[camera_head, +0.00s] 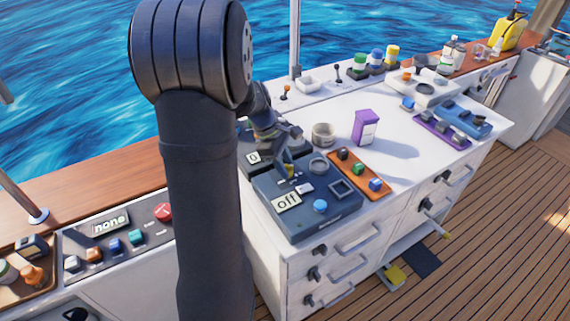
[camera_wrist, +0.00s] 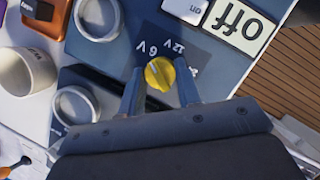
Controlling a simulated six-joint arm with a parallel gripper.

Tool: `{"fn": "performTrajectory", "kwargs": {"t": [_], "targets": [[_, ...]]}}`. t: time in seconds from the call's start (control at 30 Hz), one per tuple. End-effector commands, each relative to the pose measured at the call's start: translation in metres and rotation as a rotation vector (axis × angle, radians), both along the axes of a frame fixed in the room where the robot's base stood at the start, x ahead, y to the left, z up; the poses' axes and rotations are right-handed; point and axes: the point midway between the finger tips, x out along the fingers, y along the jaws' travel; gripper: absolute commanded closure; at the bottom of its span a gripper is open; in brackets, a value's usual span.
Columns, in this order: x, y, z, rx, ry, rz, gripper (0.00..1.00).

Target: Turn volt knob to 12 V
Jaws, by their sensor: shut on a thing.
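The yellow volt knob (camera_wrist: 160,74) sits on a dark blue panel (camera_head: 335,222), with the labels 6 V and 12 V beside it in the wrist view. A pale pointer mark shows on the knob's face, but I cannot tell exactly which label it points at. My gripper (camera_wrist: 159,78) is shut on the knob, one finger on each side. In the head view my gripper (camera_head: 287,168) reaches down to the panel and mostly hides the knob. A small display (camera_head: 287,202) on the panel reads "off".
A round blue button (camera_head: 320,206) and grey ring holders (camera_head: 319,166) are close by on the panel. An orange tray (camera_head: 360,176) with small coloured blocks lies to the right. A purple box (camera_head: 366,127) stands behind it. The white counter beyond the box has free room.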

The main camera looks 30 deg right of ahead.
Motion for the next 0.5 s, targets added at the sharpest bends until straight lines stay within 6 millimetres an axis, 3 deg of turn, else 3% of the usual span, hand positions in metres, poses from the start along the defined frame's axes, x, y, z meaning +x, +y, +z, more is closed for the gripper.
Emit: {"fn": "performTrajectory", "kwargs": {"t": [0.5], "targets": [[0.0015,-0.0030,-0.0001,0.000,0.000,-0.444,0.92]]}}
